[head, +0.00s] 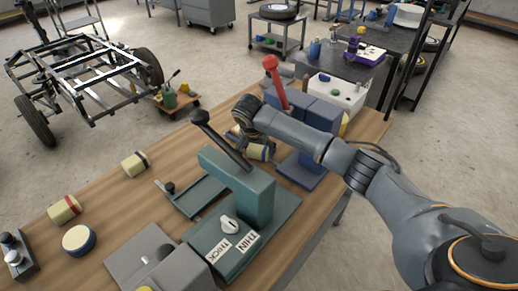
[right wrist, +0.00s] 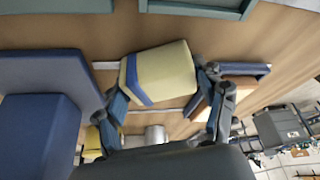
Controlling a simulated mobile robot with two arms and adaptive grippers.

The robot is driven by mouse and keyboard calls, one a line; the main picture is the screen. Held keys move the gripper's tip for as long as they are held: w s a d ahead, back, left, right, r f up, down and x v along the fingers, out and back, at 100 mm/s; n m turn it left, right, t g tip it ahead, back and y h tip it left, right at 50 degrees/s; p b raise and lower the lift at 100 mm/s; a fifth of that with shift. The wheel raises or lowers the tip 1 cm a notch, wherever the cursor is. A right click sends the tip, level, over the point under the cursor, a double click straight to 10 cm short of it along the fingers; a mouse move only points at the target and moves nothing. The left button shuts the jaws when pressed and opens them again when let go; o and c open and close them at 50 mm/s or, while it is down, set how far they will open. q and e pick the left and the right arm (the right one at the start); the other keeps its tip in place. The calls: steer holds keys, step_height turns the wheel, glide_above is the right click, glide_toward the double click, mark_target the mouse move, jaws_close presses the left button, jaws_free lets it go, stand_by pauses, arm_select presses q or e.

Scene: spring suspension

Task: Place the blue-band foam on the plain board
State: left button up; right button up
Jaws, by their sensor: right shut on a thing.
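My right gripper (head: 250,146) reaches over the wooden table between the teal press and the blue press. It is shut on the blue-band foam (head: 258,153), a cream piece with a blue stripe. In the right wrist view the blue-band foam (right wrist: 160,74) sits tilted between the two fingers (right wrist: 165,90). The arm partly hides it in the head view. Another cream foam with a dark blue rim (head: 79,240) stands at the front left of the table. I cannot tell which surface is the plain board. My left gripper is not in view.
The teal press (head: 235,185) with a black lever and THICK and THIN labels stands mid-table. The blue press (head: 310,125) with a red lever is behind. A red-band foam (head: 64,209) and a black-band foam (head: 135,163) lie at left, with bare wood around them.

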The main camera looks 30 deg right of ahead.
steer(key=shift+s+d, duration=0.1)
steer(key=shift+s, duration=0.2)
steer(key=shift+s+d+r, duration=0.1)
steer(key=shift+s+r, duration=0.05)
steer(key=shift+s, duration=0.25)
steer(key=shift+w+a, duration=0.2)
steer(key=shift+w, duration=0.05)
steer(key=shift+f, duration=0.2)
steer(key=o, duration=0.9)
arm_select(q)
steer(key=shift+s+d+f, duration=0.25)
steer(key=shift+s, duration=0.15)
arm_select(e)
steer(key=shift+o, duration=0.2)
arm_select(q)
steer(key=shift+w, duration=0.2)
